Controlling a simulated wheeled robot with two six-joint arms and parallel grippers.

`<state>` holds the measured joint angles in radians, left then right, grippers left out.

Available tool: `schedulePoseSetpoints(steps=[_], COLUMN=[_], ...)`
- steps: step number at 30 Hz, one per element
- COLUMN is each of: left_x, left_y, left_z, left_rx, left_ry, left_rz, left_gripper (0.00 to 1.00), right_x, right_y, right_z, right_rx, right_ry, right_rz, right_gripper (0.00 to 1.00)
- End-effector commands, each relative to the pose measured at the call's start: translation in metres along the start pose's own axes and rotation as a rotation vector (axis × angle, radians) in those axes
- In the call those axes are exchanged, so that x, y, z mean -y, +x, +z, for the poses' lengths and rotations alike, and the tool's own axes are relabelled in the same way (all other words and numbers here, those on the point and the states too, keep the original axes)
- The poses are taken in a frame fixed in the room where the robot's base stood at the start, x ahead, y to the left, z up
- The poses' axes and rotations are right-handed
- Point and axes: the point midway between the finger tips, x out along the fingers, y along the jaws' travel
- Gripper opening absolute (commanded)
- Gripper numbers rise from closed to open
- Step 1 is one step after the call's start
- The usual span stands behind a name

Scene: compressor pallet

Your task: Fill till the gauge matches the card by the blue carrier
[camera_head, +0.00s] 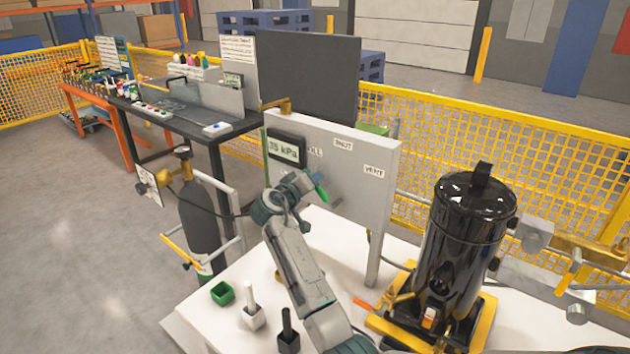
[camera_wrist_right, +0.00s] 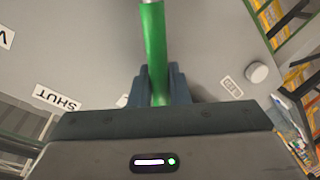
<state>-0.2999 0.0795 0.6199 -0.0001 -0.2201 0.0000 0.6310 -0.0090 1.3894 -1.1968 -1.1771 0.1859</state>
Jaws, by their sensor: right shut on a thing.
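A grey panel (camera_head: 352,205) stands on the white table with a digital gauge (camera_head: 286,148) that appears to read 35 kPa; its first digit is not sharp. Labels on the panel read SHUT (camera_head: 343,144), VENT (camera_head: 374,172) and FILL, the last partly hidden. My right gripper (camera_head: 314,187) is shut on the green valve handle (camera_wrist_right: 155,45) in front of the panel, near the FILL label (camera_wrist_right: 230,87). The handle's tip also shows in the head view (camera_head: 321,194). I cannot make out a blue carrier or read the card for it. My left gripper is out of view.
A black tank (camera_head: 465,240) on a yellow base stands right of the panel. A dark gas cylinder (camera_head: 198,215) stands left of the table. A small green tray (camera_head: 222,293) and two small upright tools sit at the front left. A dark bench (camera_head: 180,110) stands behind.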

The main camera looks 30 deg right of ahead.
Motion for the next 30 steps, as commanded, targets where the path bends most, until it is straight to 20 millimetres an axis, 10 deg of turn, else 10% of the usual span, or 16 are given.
schedulePoseSetpoints(steps=[18, 21, 30], left_x=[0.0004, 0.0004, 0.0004], left_y=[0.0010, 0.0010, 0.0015], left_z=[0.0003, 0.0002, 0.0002], left_rx=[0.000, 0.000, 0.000], left_ry=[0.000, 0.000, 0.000], left_rz=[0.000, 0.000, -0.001], left_gripper=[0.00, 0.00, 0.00], right_x=[0.0051, 0.0050, 0.0047], right_y=[0.0004, 0.0005, -0.0001], right_z=[0.0006, 0.0005, 0.0004], right_rx=[0.009, 0.009, 0.008], right_ry=[-0.044, -0.043, -0.043], right_rz=[-0.002, -0.002, -0.001], right_gripper=[0.00, 0.33, 0.36])
